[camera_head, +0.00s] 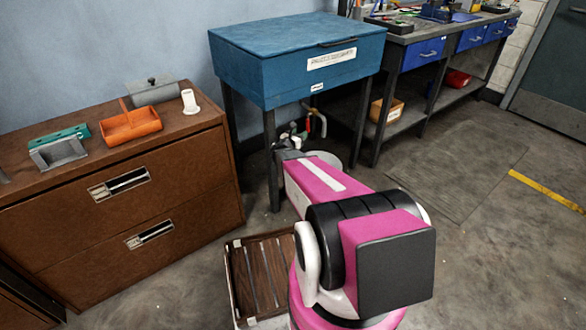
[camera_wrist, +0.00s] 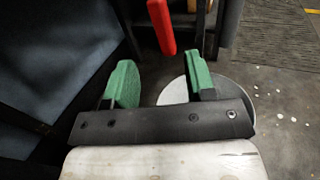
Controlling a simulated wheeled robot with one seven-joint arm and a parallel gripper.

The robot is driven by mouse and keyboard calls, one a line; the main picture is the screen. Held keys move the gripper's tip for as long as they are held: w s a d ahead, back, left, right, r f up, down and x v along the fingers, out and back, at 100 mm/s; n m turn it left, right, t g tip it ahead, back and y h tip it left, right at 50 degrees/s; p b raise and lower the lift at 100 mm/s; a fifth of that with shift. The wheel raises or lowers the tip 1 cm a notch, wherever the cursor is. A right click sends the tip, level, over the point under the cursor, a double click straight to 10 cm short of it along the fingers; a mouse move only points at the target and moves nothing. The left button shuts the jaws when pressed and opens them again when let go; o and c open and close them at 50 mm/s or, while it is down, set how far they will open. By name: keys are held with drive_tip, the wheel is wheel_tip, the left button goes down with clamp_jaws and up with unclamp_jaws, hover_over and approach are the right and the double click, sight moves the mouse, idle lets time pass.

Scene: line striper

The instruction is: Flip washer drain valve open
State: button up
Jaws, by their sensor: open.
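The blue parts washer (camera_head: 290,75) stands on dark legs against the wall, lid shut. Under it in the head view is a small drain valve with pipework (camera_head: 318,122), partly hidden by my arm and too small to read its setting. In the wrist view a red lever (camera_wrist: 162,27) shows at the top, hanging downward. My gripper (camera_wrist: 155,85) is open, with green fingertip pads set apart. The lever's lower end lies beyond the fingertips, roughly between them in the picture, and nothing is held. My gripper (camera_head: 285,142) is small and dark under the washer in the head view.
A round pale bucket (camera_head: 331,158) stands on the floor below the washer; its rim also shows behind the fingers (camera_wrist: 225,94). A brown cabinet (camera_head: 120,210) stands left, a workbench (camera_head: 420,50) right. A slatted crate (camera_head: 262,270) lies beside my base.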

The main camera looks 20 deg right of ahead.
drive_tip(key=s+a+m+g+y, duration=0.4)
drive_tip(key=s+a+m+g, duration=0.1)
drive_tip(key=s+m, duration=0.6)
drive_tip(key=s+a+r+m+g+y, duration=0.1)
drive_tip(key=s+a+m+g+y, duration=0.3)
drive_tip(key=s+m, duration=0.7)
drive_tip(key=shift+s+a+g+y, duration=0.4)
drive_tip(key=shift+s+a+g, duration=0.2)
drive_tip(key=shift+s+g, duration=0.4)
drive_tip(key=shift+o, duration=0.2)
drive_tip(key=shift+w, duration=0.2)
drive_tip(key=n+t+h, duration=0.9)
drive_tip(key=n+t, duration=0.2)
drive_tip(key=n, duration=1.1)
approach(307, 127)
drive_tip(key=x, duration=1.1)
drive_tip(key=shift+a, duration=0.1)
